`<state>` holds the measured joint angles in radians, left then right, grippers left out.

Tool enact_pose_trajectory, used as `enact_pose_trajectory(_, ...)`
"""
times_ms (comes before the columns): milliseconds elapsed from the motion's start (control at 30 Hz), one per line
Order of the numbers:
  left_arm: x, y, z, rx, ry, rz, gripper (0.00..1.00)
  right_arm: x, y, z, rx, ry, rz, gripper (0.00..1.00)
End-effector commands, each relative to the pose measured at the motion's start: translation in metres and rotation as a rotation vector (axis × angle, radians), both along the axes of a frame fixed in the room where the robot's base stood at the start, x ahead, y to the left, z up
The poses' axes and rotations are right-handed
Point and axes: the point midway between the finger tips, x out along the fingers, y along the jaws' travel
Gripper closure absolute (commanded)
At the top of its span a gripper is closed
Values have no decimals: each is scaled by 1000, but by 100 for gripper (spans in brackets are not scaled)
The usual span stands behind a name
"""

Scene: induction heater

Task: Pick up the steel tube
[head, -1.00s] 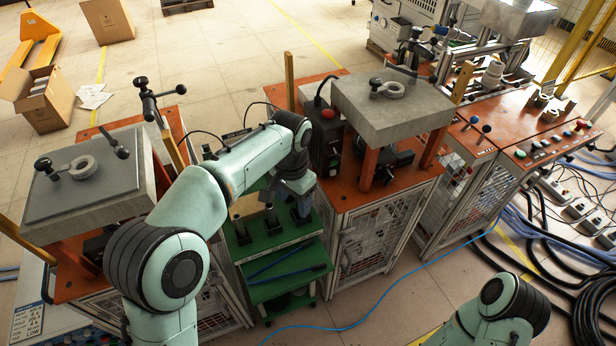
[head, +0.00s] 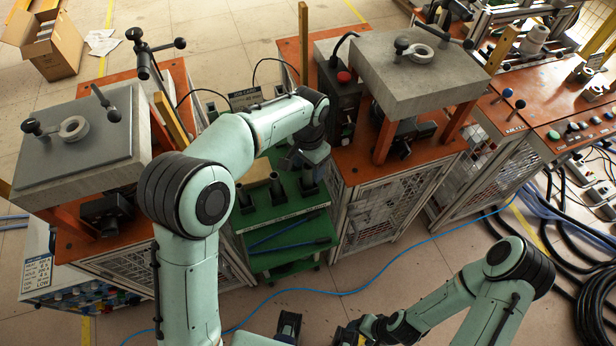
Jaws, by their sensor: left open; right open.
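Upright dark tubes stand on the green cart top in the head view. One tube (head: 276,187) with a brownish rim is in the middle, another (head: 308,183) is to its right, and a third (head: 245,201) is at the left. I cannot tell which is the steel tube. My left gripper (head: 304,164) points down above the right-hand tube, open, with its fingertips hard to make out; I cannot tell whether it touches. My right gripper (head: 346,334) is open and empty low at the bottom edge, away from the cart, partly cut off.
The green cart (head: 285,216) stands between two orange-topped machines with grey blocks, one at left (head: 80,150) and one at right (head: 410,75). Blue rods (head: 290,240) lie on its lower shelf. A blue cable (head: 400,258) crosses the floor.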

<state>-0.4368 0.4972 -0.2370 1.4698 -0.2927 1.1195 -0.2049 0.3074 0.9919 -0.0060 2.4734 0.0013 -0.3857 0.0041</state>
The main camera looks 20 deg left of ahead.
Motion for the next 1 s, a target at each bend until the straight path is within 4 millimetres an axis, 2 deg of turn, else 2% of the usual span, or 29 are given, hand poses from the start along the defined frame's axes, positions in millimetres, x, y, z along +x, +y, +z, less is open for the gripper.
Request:
enact_pose_trajectory(200, -2, 1, -34, 1, 4, 0, 39, -1, 0, -3, 0, 1, 0, 35)
enact_pose_trajectory(300, -2, 1, -44, 2, 3, -1, 39, -1, 0, -4, 0, 1, 0, 35)
enact_pose_trajectory(567, -1, 1, -47, 1, 1, 0, 39, -1, 0, -4, 0, 1, 0, 35)
enact_pose_trajectory(600, -2, 1, -47, 1, 1, 0, 46, -1, 0, -4, 0, 1, 0, 35)
enact_pose_trajectory(767, -1, 1, -47, 1, 1, 0, 98, -1, 0, -4, 0, 1, 0, 35)
enact_pose_trajectory(1000, -1, 1, -46, 0, 0, 0, 100, -1, 0, -4, -1, 1, 0, 35)
